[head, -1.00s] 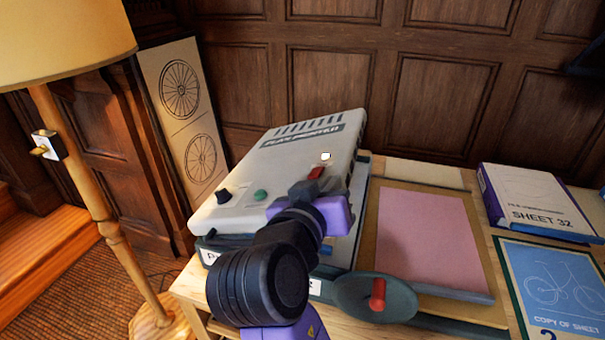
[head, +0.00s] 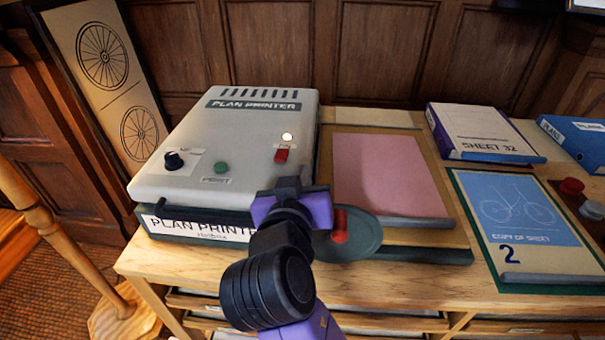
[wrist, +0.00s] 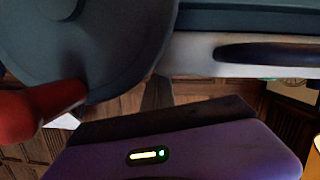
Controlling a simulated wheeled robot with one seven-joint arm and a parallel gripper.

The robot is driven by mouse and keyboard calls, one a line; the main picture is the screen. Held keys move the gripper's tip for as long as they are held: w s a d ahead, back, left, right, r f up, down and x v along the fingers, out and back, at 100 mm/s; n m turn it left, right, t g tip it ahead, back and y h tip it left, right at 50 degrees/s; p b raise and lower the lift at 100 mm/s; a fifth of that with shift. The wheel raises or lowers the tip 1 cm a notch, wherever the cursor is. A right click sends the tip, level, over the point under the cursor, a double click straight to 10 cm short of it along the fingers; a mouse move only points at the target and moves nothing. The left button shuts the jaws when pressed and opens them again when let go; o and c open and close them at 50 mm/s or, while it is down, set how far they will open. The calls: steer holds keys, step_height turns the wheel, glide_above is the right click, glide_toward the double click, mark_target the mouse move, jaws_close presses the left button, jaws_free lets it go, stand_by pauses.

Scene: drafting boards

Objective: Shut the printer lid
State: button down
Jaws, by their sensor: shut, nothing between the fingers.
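The plan printer has a pale grey lid (head: 215,130) with a knob, a green button, a red switch and a small lit lamp. In the wrist view, my purple gripper body (wrist: 180,155) fills the bottom, below a dark round plate.
A dark round plate (head: 365,246) with a red handle (head: 340,226) juts out right beside my gripper. A pink sheet on a board (head: 385,180), a Sheet 32 box (head: 480,130) and a blue bicycle drawing (head: 515,207) lie to the right. A lamp pole (head: 62,245) stands left.

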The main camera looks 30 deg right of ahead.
steer(key=shift+s+d+f, duration=0.1)
steer(key=shift+f, duration=0.65)
steer(key=shift+s+a+r, duration=0.15)
steer(key=shift+s+a, duration=0.2)
steer(key=shift+a, duration=0.1)
steer(key=r+v, duration=0.1)
steer(key=v, duration=0.6)
steer(key=shift+p, duration=0.3)
steer(key=shift+w+d+r, duration=0.1)
steer(key=shift+w, duration=0.05)
